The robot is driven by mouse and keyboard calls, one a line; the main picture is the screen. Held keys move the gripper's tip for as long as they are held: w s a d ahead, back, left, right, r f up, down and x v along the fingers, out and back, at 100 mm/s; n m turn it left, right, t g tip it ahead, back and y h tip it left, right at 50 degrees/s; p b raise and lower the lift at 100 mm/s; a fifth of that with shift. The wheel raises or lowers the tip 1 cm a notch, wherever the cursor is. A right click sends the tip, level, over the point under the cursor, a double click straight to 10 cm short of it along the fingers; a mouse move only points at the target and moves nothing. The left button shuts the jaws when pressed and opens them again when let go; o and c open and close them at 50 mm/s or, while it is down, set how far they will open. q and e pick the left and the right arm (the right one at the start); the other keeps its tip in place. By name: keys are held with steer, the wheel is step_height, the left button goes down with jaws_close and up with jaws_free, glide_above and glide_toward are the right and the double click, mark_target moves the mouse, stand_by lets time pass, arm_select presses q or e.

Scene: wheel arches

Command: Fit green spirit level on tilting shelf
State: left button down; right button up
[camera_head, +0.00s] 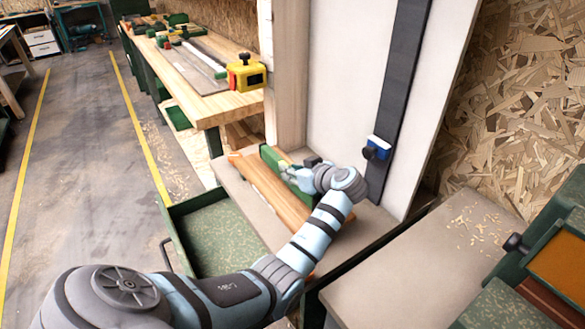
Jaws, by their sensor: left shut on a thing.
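My left gripper (292,172) is at the centre, at the end of my pale blue arm, which reaches in from the lower left. It is shut on the green spirit level (269,157), whose left end sticks out beyond the fingers. A light wooden board (266,192), which may be the tilting shelf, lies just below and to the left of the gripper. I cannot tell whether the level touches the board. My right gripper is out of view.
A white upright panel (345,80) with a dark rail (402,75) and a blue block (379,145) stands close behind my wrist. A green open drawer (215,235) is below. A workbench (235,108) carries a yellow block (246,77). Floor (80,160) at left is clear.

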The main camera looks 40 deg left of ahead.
arm_select(q)
steer(key=shift+s+f, duration=0.1)
steer(key=shift+f, duration=0.3)
steer(key=shift+s, duration=0.15)
steer(key=c, duration=1.3)
jaws_free()
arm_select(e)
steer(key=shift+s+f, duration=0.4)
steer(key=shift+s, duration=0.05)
arm_select(q)
steer(key=shift+d, duration=0.1)
steer(key=v, duration=1.2)
